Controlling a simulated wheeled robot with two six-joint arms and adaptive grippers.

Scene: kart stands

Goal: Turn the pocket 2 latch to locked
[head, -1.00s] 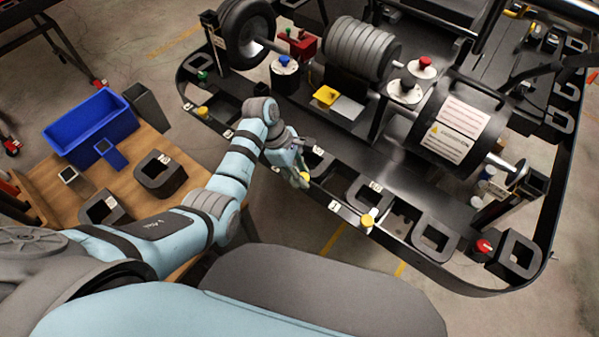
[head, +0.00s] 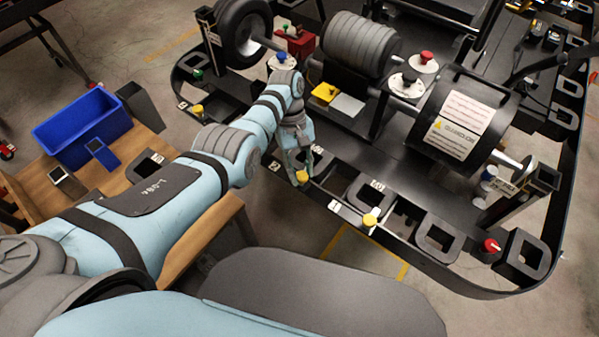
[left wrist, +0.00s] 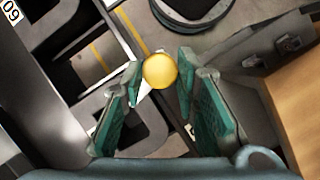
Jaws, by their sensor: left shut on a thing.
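My left gripper (head: 301,177) is shut on a round yellow latch knob (head: 302,176) at the near rim of the black kart stand (head: 400,262). In the left wrist view the same yellow knob (left wrist: 160,71) sits between the two green-padded fingertips of the gripper (left wrist: 160,75). My right gripper is not in view.
Along the same rim are another yellow knob (head: 370,220), a red knob (head: 491,245) and a far-left yellow knob (head: 197,110). Several square black pockets line the rim. A wooden table with a blue bin (head: 84,128) stands left. A drum and tire rise behind.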

